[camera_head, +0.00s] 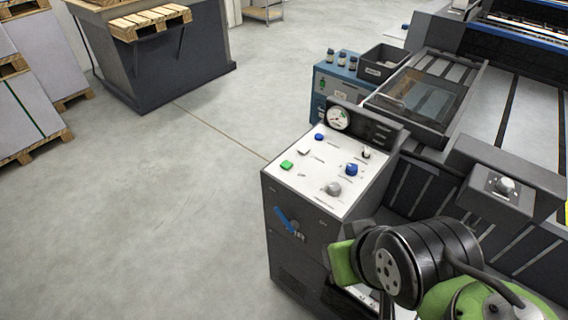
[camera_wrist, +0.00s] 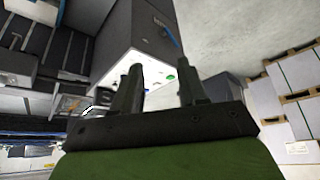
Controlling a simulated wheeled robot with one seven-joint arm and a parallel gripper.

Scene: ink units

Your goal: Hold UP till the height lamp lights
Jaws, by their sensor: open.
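The control cabinet (camera_head: 293,217) has a white sloped panel (camera_head: 312,180) on top. The panel carries a green button (camera_head: 287,165), a blue button (camera_head: 319,137), a pale switch (camera_head: 303,152), a blue knob (camera_head: 351,170), a grey knob (camera_head: 333,188) and a small black-and-white control (camera_head: 366,153). Their labels are too small to read, so I cannot tell which is UP or which is the height lamp. My gripper (camera_wrist: 159,66) is open and empty in the wrist view, with the panel beyond its fingers. The green button (camera_wrist: 168,78) shows between the fingers.
A round gauge (camera_head: 339,118) stands at the panel's back edge. A blue lever (camera_head: 286,219) sticks out of the cabinet front. The press (camera_head: 500,110) fills the right side. A blue box (camera_head: 338,84) stands behind. The floor (camera_head: 180,200) at left is clear.

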